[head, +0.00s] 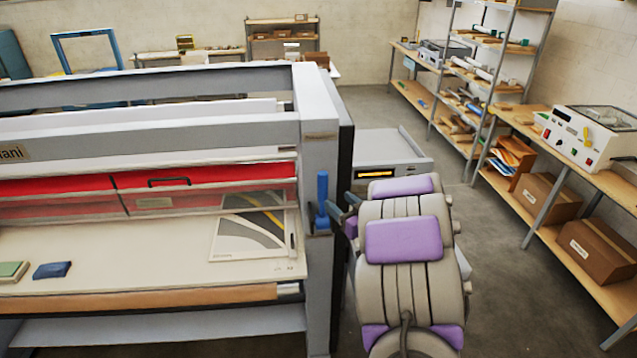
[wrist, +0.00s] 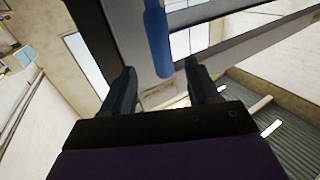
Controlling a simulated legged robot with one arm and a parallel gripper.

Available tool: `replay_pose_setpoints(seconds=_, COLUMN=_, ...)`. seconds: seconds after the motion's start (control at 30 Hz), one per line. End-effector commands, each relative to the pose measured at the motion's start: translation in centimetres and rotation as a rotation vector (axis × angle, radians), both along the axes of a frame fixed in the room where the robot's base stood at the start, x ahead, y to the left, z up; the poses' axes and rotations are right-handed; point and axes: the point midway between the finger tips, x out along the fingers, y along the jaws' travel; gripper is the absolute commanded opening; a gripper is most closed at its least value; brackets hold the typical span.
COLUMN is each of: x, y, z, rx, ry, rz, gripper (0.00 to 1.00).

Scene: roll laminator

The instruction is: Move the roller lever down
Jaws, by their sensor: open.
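The roller lever (head: 322,201) has a blue handle that points up on the grey right end post of the laminator (head: 317,110). In the wrist view the blue lever (wrist: 158,40) hangs from the top of the picture, its end between and beyond my fingertips. My gripper (wrist: 160,80) is open, with one finger on each side of the lever, and I see gaps on both sides. In the head view my gripper (head: 343,212) is just right of the lever, partly hidden by my arm. I cannot tell how far the lever is from the fingers in depth.
The laminator bed (head: 130,247) holds a printed sheet (head: 250,230) and small blue (head: 52,270) and green (head: 12,271) blocks. A grey device (head: 388,155) stands behind my arm. Shelves and a bench (head: 590,170) line the right wall. The floor (head: 500,270) between is clear.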

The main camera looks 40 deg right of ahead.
Motion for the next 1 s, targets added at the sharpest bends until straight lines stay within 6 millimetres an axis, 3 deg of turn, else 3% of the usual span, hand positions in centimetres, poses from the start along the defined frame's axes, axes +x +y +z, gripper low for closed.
replay_pose_setpoints(seconds=0.3, x=6.4, y=0.0, z=0.2, rx=-0.002, ry=-0.003, rz=0.006, gripper=0.6)
replay_pose_setpoints(seconds=0.5, x=9.4, y=-0.3, z=0.3, rx=-0.005, ry=-0.002, rz=0.004, gripper=0.6)
replay_pose_setpoints(seconds=0.7, x=10.9, y=-0.8, z=0.2, rx=-0.002, ry=-0.003, rz=0.001, gripper=0.6)
replay_pose_setpoints(seconds=1.0, x=11.1, y=-0.9, z=0.1, rx=-0.002, ry=-0.001, rz=0.0, gripper=0.6)
